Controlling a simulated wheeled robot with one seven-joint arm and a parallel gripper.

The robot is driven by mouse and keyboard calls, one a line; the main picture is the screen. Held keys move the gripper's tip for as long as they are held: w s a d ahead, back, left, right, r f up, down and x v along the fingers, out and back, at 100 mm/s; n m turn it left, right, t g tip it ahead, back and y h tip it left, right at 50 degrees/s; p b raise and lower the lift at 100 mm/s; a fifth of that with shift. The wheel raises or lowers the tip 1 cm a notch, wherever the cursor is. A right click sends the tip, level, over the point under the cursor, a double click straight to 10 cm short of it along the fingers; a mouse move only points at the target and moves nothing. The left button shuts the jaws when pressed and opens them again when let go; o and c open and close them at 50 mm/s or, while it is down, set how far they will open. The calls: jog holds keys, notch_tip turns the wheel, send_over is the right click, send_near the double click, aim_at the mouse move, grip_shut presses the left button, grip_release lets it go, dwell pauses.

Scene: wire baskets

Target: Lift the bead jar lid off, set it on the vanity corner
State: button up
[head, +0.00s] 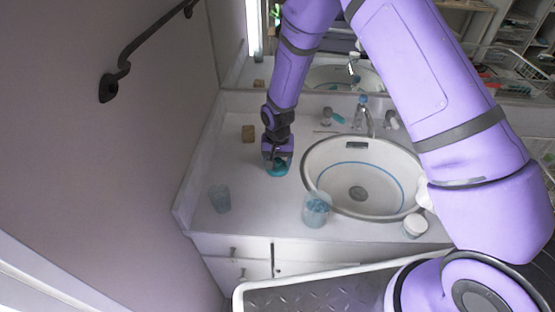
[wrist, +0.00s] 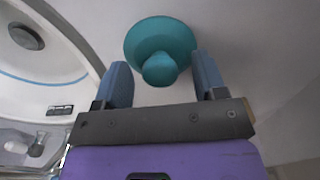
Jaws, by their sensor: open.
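The teal lid (wrist: 160,38) is a round disc with a knob. In the wrist view its knob sits between the two open fingers of my gripper (wrist: 162,68), with a gap on each side. In the head view the lid (head: 277,169) lies on the white vanity top (head: 250,210), left of the sink, under my gripper (head: 277,158), which partly hides it. The clear jar with blue beads (head: 316,211) stands at the front of the vanity, left of the sink's front rim, with no lid seen on it.
The sink (head: 357,188) fills the middle of the vanity, with a faucet (head: 369,118) behind it. A bluish cup (head: 219,198) stands at the left front. A small brown block (head: 248,133) is near the back left. A white-lidded jar (head: 415,225) stands at the right front.

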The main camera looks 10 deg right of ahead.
jog(key=shift+r, duration=3.95)
jog(key=shift+r, duration=0.1)
jog(key=s+d+r+t, duration=0.15)
jog(key=d+r, duration=0.25)
jog(key=r, duration=0.7)
jog(key=s+d+r, duration=0.2)
jog(key=d+r, duration=0.1)
jog(key=r, duration=0.9)
jog(key=s+d+r+t, duration=0.1)
jog(key=s+d+r, duration=0.5)
jog(key=s+r, duration=0.15)
jog(key=s+d+r+n+t, duration=0.1)
jog(key=s+d+r, duration=0.2)
jog(key=s, duration=0.6)
jog(key=s+d+r+t, duration=0.1)
jog(key=s+d+r, duration=0.2)
jog(key=s, duration=0.7)
jog(key=d, duration=0.2)
jog(key=shift+s+d+r+n+t, duration=0.2)
jog(key=shift+s+d+n+t, duration=0.1)
jog(key=shift+d+n+t, duration=0.1)
